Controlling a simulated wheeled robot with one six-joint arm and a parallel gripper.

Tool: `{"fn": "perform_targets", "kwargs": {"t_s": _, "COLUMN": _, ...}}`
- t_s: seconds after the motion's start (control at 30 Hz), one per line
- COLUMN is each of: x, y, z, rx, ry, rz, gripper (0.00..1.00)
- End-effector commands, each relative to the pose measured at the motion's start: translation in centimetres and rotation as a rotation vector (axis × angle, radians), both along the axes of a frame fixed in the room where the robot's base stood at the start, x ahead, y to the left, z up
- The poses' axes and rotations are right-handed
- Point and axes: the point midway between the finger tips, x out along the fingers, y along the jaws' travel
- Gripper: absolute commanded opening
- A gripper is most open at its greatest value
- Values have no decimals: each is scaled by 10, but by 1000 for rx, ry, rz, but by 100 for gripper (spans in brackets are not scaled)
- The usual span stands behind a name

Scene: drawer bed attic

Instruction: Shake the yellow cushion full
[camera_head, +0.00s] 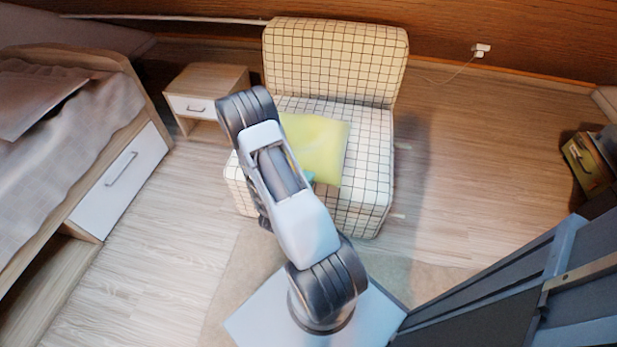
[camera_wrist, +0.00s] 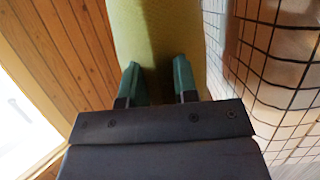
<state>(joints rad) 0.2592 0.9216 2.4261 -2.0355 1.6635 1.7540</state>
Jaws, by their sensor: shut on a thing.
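The yellow cushion (camera_head: 318,146) is over the seat of the checked armchair (camera_head: 368,155) in the head view, partly hidden by my arm. In the wrist view the cushion (camera_wrist: 158,35) fills the upper middle, between and beyond the two green fingertips. My gripper (camera_wrist: 157,80) is shut on the cushion's near edge. In the head view the gripper is mostly hidden behind my arm, with only a bit of green showing at the cushion's lower edge. Whether the cushion touches the seat I cannot tell.
A small nightstand (camera_head: 204,99) stands left of the armchair. A bed with a white drawer (camera_head: 120,180) is at the far left. A dark box-like object (camera_head: 588,160) stands at the right edge. The wooden floor (camera_head: 460,170) right of the armchair is clear.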

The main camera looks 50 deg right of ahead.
Motion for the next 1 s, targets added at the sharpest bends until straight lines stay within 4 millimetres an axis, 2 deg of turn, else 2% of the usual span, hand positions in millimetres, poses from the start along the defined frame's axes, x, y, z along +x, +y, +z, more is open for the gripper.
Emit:
{"fn": "perform_targets", "kwargs": {"t_s": 0.33, "x": 1, "y": 0, "z": 61, "rx": -3, "ry": -6, "rz": 0, "gripper": 0}}
{"fn": "perform_targets", "kwargs": {"t_s": 0.47, "x": 0, "y": 0, "z": 73, "rx": -3, "ry": -3, "rz": 0, "gripper": 0}}
{"fn": "perform_targets", "kwargs": {"t_s": 0.67, "x": 0, "y": 0, "z": 50, "rx": -2, "ry": -1, "rz": 0, "gripper": 0}}
{"fn": "perform_targets", "kwargs": {"t_s": 0.9, "x": 0, "y": 0, "z": 5, "rx": -2, "ry": -2, "rz": 0, "gripper": 0}}
{"fn": "perform_targets", "kwargs": {"t_s": 1.0, "x": 0, "y": 0, "z": -2, "rx": -2, "ry": -2, "rz": 0, "gripper": 0}}
